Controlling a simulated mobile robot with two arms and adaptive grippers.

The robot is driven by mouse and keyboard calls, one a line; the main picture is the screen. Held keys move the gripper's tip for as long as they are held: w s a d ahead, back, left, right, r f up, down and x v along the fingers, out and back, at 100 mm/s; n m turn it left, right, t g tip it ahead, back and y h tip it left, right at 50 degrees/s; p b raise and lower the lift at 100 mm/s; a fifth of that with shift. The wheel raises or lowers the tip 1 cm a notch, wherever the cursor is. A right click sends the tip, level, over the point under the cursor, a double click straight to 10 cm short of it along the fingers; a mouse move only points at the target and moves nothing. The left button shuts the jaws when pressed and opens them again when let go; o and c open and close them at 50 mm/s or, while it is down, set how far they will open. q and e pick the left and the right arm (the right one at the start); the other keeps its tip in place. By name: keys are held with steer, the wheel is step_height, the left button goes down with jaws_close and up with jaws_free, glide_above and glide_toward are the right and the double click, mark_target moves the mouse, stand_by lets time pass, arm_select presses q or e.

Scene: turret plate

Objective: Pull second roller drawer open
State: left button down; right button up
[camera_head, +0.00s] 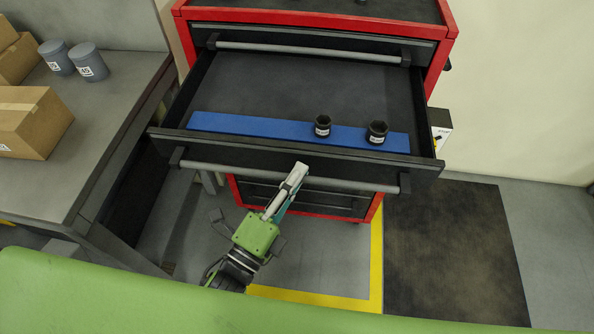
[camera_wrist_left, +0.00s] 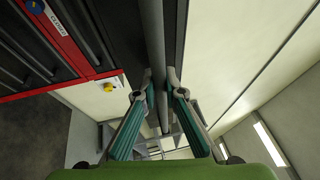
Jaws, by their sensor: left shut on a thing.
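The roller cabinet (camera_head: 449,27) is red with black drawers. Its second drawer (camera_head: 428,168) stands pulled out, and its inside is visible from above. A grey bar handle (camera_head: 235,171) runs along the drawer's front. My left gripper (camera_head: 297,172) is at the middle of this handle, shut on it. In the left wrist view the handle (camera_wrist_left: 152,35) passes between the fingertips of my left gripper (camera_wrist_left: 161,82). My right gripper is not in view.
A blue strip (camera_head: 250,127) with two black sockets (camera_head: 377,131) lies in the drawer. The top drawer's handle (camera_head: 300,50) is behind. A grey workbench (camera_head: 75,125) with boxes (camera_head: 38,125) and grey cans (camera_head: 88,62) stands close on the left. A dark mat (camera_head: 450,250) lies on clear floor at right.

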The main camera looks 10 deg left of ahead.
arm_select(q)
steer(key=c, duration=2.4)
jaws_free()
steer(key=shift+o, duration=0.2)
steer(key=v, duration=1.2)
steer(key=shift+f, duration=0.1)
steer(key=s+a+f+n+g+y, duration=0.2)
steer(key=a+f+n+g+y, duration=0.3)
steer(key=f, duration=1.3)
steer(key=s+f+n+g, duration=0.25)
steer(key=f+n, duration=0.35)
steer(key=f, duration=1.2)
steer(key=s+a+f+n+g+y, duration=0.1)
steer(key=s+a+f+n+g, duration=0.3)
steer(key=s+f, duration=0.5)
steer(key=s+a+f+n+g+y, duration=0.1)
steer(key=s+a+f+n+g, duration=0.3)
steer(key=s+f, duration=0.6)
steer(key=shift+f+n+g+y+b, duration=0.4)
steer(key=shift+f+n+g, duration=0.3)
steer(key=shift+n+g, duration=0.3)
